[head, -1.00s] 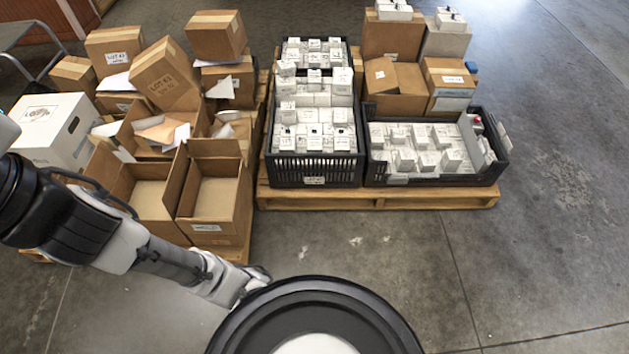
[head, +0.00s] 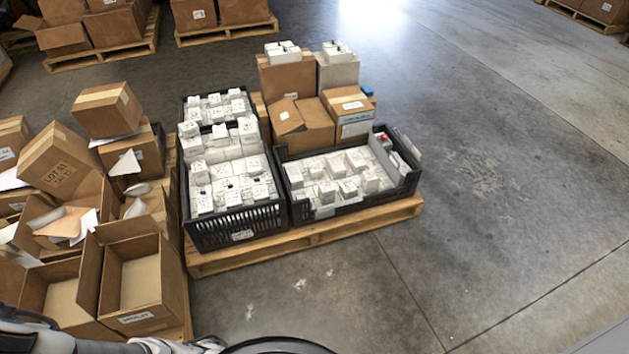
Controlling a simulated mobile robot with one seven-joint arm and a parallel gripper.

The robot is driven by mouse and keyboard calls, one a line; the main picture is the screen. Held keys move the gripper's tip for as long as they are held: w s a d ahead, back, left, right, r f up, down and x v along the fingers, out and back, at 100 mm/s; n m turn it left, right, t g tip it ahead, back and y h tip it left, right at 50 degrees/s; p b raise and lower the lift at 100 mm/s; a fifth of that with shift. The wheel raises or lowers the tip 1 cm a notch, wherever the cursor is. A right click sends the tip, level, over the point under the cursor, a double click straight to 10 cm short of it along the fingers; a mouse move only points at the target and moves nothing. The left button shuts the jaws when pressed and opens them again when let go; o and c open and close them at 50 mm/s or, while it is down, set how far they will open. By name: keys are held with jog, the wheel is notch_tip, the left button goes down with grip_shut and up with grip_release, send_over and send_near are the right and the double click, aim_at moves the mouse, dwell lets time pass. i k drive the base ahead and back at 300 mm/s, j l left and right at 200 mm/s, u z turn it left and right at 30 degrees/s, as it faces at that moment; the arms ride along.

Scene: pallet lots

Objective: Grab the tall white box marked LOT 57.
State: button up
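No mark reading LOT 57 can be made out in the head view. A tall pale grey-white box (head: 337,72) stands at the back right of the middle pallet, with small white boxes on top; no lot number is readable on it. Many small white boxes (head: 225,172) fill the black crates, their marks too small to read. My gripper (head: 212,344) is only partly in view at the bottom edge, low in front of the pallets and apart from the boxes. Its fingers cannot be made out.
A left pallet holds open brown cartons (head: 140,280), one marked LOT 61 (head: 58,168). The middle wooden pallet (head: 300,240) bears black crates (head: 240,226) and brown cartons (head: 288,80). More loaded pallets (head: 105,50) stand behind. The concrete floor at right (head: 500,200) is clear.

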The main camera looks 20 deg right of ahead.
aim_at(326, 191)
jog(key=i+l, duration=0.1)
jog(key=l, duration=0.3)
jog(key=i+l, duration=0.1)
jog(key=l, duration=0.3)
jog(key=i+l, duration=0.1)
jog(key=l, duration=0.3)
jog(key=i+l, duration=0.15)
jog(key=l, duration=0.25)
